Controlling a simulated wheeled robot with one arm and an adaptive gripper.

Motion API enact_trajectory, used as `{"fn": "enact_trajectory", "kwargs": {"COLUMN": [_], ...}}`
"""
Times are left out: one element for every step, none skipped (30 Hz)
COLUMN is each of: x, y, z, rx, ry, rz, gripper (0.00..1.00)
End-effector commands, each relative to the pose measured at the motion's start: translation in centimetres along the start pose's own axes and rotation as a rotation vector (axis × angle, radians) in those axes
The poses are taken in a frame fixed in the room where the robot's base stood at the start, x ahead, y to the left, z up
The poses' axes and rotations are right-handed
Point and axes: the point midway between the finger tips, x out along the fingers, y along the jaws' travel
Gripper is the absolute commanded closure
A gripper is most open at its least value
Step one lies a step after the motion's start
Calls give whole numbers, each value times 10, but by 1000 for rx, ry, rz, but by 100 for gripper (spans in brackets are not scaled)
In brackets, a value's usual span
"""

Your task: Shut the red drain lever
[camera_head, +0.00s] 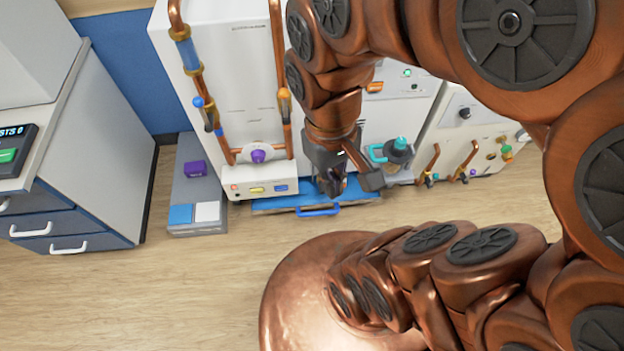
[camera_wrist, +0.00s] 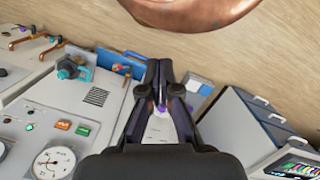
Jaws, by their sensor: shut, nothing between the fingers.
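I cannot pick out a red drain lever for certain in either view. Two copper-coloured levers (camera_head: 465,160) stand low on the white cabinet at the right in the head view. Copper-coloured handles also show at the upper left of the wrist view (camera_wrist: 30,42). My gripper (camera_head: 345,188) hangs in front of the white machine, left of the teal-handled fitting (camera_head: 397,150). In the wrist view, my gripper (camera_wrist: 160,72) has its fingertips together with nothing held. The fingers hide part of the machine's lower front; a purple knob shows between them.
The white machine (camera_head: 235,100) carries copper pipes and a purple knob (camera_head: 258,156). A blue tray with a handle (camera_head: 318,210) lies at its foot. A grey box (camera_head: 200,185) stands left of it, and a drawer cabinet (camera_head: 100,160) further left. The wooden floor in front is clear.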

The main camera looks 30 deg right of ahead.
Motion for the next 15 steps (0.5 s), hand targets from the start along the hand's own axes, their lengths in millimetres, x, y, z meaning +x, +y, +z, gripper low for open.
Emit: {"fn": "enact_trajectory", "kwargs": {"x": [18, 24, 33, 40, 48, 58, 65, 72, 81, 89, 97, 108, 116, 124, 135], "y": [3, 4, 6, 8, 10, 13, 15, 18, 21, 24, 27, 31, 35, 38, 42], "z": [-12, -20, -32, -41, -50, -63, -73, -83, -96, -106, -116, -128, -138, -148, -161], "rx": [-24, -45, -78, -104, -132, -171, -199, -227, -262, -290, -318, -353, -379, -404, -440], "ry": [0, 3, 5, 5, 7, 10, 12, 16, 23, 25, 26, 31, 36, 39, 43], "rz": [-2, -3, -5, -7, -8, -10, -12, -14, -15, -16, -17, -18, -18, -20, -21], "gripper": [100, 100, 100, 100, 100, 100, 100, 100, 100, 100, 100, 100, 100, 100, 100]}}
